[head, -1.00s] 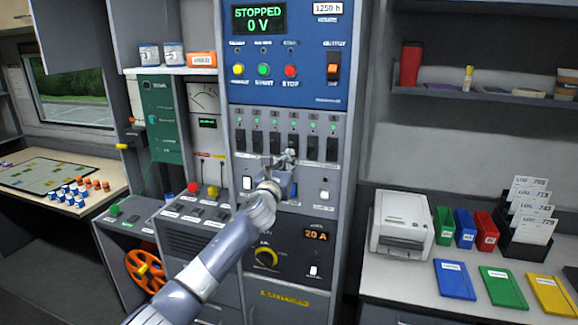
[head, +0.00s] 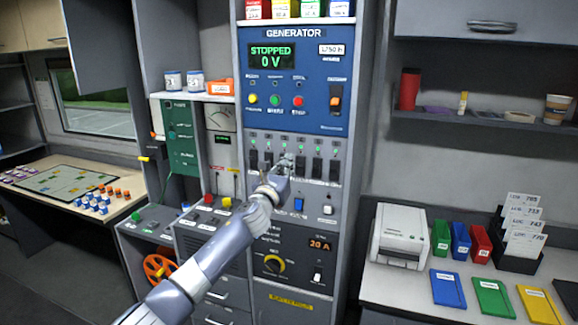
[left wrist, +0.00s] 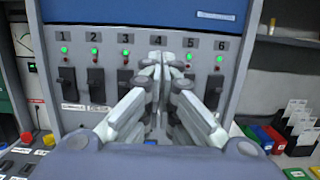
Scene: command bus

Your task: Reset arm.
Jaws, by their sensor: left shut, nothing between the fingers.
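My left arm reaches in from the lower left in the head view. Its gripper (head: 280,168) is in front of the row of black breaker switches (head: 318,168) on the generator panel. In the left wrist view the left gripper (left wrist: 163,62) is shut and empty, its fingertips in front of breaker 4. It hides most of that switch; I cannot tell if it touches. Breakers 1, 2 and 3 (left wrist: 127,79) show to the left, 5 and 6 (left wrist: 213,90) to the right, with green lights above. My right gripper is not in view.
The blue generator panel (head: 310,75) reads STOPPED, 0 V. A white printer (head: 400,235) and coloured bins stand on the right counter. A board table (head: 65,185) is at left.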

